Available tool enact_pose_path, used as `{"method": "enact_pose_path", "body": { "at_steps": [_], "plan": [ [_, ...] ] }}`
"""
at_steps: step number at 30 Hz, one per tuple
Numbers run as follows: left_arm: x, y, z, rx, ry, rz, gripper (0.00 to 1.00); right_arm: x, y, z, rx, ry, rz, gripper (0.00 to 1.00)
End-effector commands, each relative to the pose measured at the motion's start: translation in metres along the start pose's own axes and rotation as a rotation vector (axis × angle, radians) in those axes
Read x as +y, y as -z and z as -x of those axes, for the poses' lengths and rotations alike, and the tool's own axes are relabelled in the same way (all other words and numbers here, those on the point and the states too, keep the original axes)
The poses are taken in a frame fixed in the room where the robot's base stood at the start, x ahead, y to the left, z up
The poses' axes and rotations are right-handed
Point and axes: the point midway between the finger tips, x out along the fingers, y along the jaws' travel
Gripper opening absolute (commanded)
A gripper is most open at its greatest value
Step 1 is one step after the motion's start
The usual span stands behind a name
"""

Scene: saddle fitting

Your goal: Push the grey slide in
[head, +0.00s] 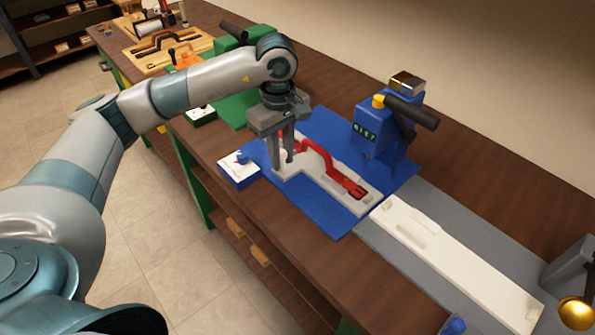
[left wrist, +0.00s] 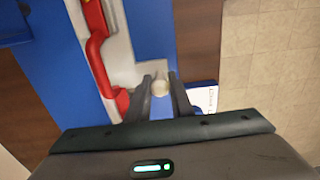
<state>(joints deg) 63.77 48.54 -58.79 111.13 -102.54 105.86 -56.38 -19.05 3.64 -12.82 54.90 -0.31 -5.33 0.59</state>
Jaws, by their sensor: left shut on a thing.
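The pale grey fixture (head: 335,196) lies on a blue mat (head: 325,222), with a red bent part (head: 322,158) lying in it. My left gripper (head: 282,160) points down at the fixture's far left end, beside the red part. In the left wrist view its two fingers (left wrist: 162,92) are close together, shut on a small pale rounded piece (left wrist: 160,88), which I take to be the grey slide's end. The rest of the slide is hidden or cannot be told apart from the fixture. My right gripper is not in view.
A blue device (head: 375,135) with a black handle stands behind the fixture. A long white fixture (head: 455,265) on a grey mat lies to the right. A green machine (head: 238,98) stands behind my left gripper.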

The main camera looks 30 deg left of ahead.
Motion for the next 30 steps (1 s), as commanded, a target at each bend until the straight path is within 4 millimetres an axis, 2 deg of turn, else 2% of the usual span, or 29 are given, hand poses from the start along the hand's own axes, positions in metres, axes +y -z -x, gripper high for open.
{"method": "enact_pose_path", "body": {
  "at_steps": [10,21,30],
  "plan": [
    [0.001,0.0,-0.001,0.0,0.002,0.0,0.08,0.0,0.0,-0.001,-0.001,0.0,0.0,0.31],
    [0.016,0.001,-0.001,0.001,-0.002,0.002,0.08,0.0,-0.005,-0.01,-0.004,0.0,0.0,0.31],
    [0.018,0.001,-0.003,0.001,-0.002,0.001,0.08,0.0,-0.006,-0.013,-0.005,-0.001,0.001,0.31]
  ]
}}
